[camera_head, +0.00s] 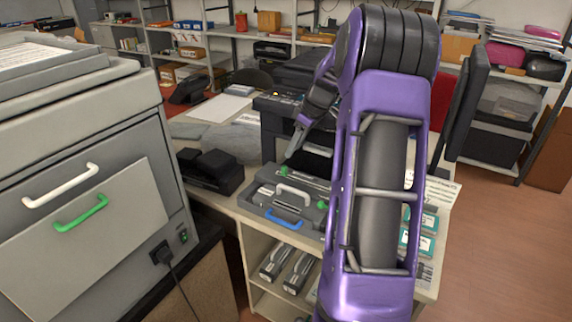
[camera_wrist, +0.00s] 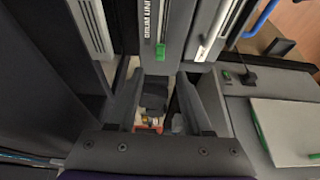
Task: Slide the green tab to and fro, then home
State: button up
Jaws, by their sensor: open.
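The green tab (camera_wrist: 161,51) sits on a dark strip beside the words "DRUM UNIT" on the grey drum unit (camera_wrist: 183,25) in the wrist view. In the head view my gripper (camera_head: 293,150) is just above and behind the tab. Contact is not visible.
The unit has a white handle (camera_head: 293,190) and a blue handle (camera_head: 284,219). A black device (camera_head: 210,170) stands left of it, and a dark printer (camera_head: 280,105) behind. A large grey cabinet (camera_head: 80,150) fills the left. My arm hides the table's middle right.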

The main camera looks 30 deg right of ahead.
aim_at(285, 166)
jog(key=x, duration=0.8)
jog(key=shift+f, duration=0.1)
jog(key=shift+c, duration=0.2)
grip_shut()
dwell(1.0)
